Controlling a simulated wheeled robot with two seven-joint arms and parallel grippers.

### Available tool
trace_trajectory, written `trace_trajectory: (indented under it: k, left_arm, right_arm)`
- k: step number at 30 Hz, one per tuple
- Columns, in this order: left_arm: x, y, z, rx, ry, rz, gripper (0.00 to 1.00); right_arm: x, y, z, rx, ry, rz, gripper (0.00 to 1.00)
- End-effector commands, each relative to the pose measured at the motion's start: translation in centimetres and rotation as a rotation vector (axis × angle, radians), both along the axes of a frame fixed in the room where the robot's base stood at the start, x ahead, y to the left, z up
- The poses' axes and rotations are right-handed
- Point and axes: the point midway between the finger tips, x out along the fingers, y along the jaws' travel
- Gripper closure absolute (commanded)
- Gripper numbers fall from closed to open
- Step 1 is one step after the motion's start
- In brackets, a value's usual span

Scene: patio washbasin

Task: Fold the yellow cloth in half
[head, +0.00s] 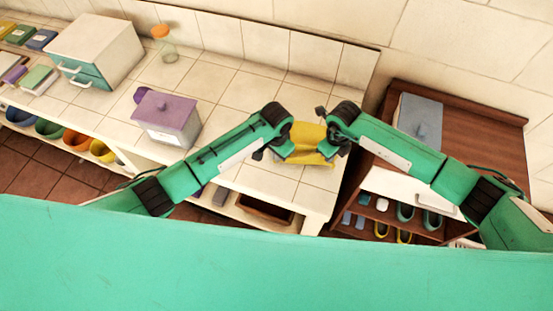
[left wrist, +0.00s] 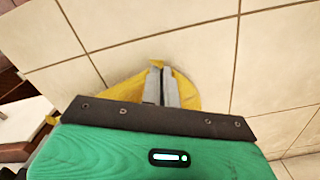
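The yellow cloth (head: 308,134) lies on the tiled counter near its right end, between my two grippers, which hide its sides. It looks bent or raised in the middle, but the exact shape is unclear. In the left wrist view the cloth (left wrist: 186,92) spreads on both sides of my left gripper (left wrist: 161,82). Its fingers are close together, with a bit of yellow showing at their tips. My left gripper (head: 286,148) is at the cloth's left side. My right gripper (head: 327,148) is at its right side; its fingers are too dark and small to read.
A purple-lidded box (head: 168,118), a white drawer box (head: 95,50) and an orange-topped jar (head: 164,42) stand on the counter to the left. A brown cabinet (head: 470,120) with a grey-blue lidded box (head: 416,122) is at the right. Bare tiles surround the cloth.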

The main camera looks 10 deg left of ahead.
Motion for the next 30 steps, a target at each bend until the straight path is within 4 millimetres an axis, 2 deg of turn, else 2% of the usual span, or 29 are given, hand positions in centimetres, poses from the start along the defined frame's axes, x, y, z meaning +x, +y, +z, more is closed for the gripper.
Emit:
trace_trajectory:
  k: [3,6,17,23,30]
  left_arm:
    - [0.1,0.0,1.6,0.0,0.0,0.001,1.0]
    - [0.0,0.0,2.4,-0.001,-0.001,0.001,1.0]
    - [0.0,0.0,2.8,-0.001,-0.001,0.0,1.0]
    - [-0.1,0.1,4.3,0.002,-0.015,-0.018,1.0]
    - [-0.6,0.4,7.2,0.009,-0.051,-0.063,1.0]
  right_arm:
    - [0.0,-0.1,0.0,-0.001,0.0,-0.001,1.0]
    - [0.0,-0.1,0.0,-0.001,0.0,-0.001,1.0]
    - [0.0,0.0,0.1,-0.001,-0.001,0.0,1.0]
    - [-0.2,0.1,1.7,-0.002,-0.014,0.011,1.0]
    - [-0.7,0.6,4.7,-0.006,-0.05,0.04,1.0]
